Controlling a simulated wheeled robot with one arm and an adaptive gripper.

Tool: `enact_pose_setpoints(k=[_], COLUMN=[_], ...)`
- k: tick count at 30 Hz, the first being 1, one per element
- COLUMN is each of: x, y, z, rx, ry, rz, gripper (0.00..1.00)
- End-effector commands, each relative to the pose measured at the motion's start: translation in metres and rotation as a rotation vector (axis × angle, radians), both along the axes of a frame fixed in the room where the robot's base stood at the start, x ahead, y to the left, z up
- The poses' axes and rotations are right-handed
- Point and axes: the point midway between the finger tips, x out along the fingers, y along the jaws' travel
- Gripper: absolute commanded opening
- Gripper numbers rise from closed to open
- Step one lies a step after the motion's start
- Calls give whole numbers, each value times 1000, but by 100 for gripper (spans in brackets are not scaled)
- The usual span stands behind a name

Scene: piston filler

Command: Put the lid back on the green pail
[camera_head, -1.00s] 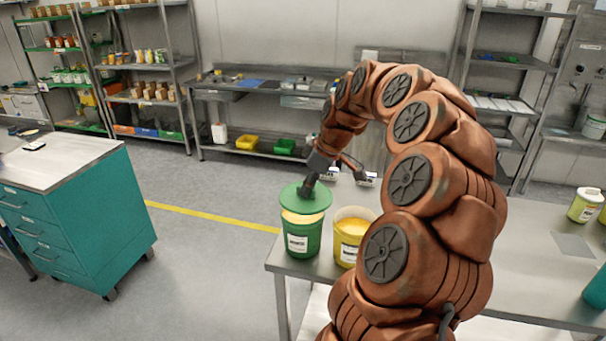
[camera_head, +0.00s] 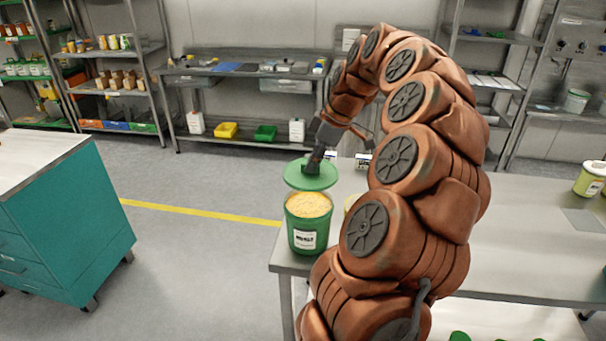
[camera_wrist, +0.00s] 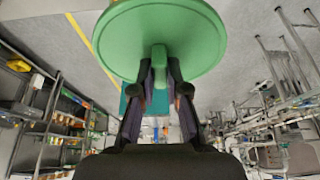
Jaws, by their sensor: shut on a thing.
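The green pail (camera_head: 304,236) stands upright near the left end of the steel table, its top open and full of a yellow-orange, grainy-looking content (camera_head: 309,205). My gripper (camera_head: 312,168) is shut on the knob of the green lid (camera_head: 310,180) and holds it above the pail, apart from the rim and a little towards the back. In the wrist view the lid (camera_wrist: 160,20) fills the top of the picture, with its knob (camera_wrist: 158,58) between my two fingers. The pail does not show in the wrist view.
A yellow pail (camera_head: 350,203) stands right of the green one, mostly hidden behind my arm. A yellow-green tub (camera_head: 589,180) stands at the table's far right. A teal drawer cabinet (camera_head: 70,215) stands to the left, across open floor.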

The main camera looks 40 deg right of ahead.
Motion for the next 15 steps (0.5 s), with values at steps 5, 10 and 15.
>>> enact_pose_setpoints(k=[5, 10, 15], x=[0, -1, -1], y=[-1, -1, -1], z=[-20, -22, -28], rx=[0, 0, 1], ry=[0, 0, 1], rz=[-2, -2, -3], gripper=[0, 0, 0])
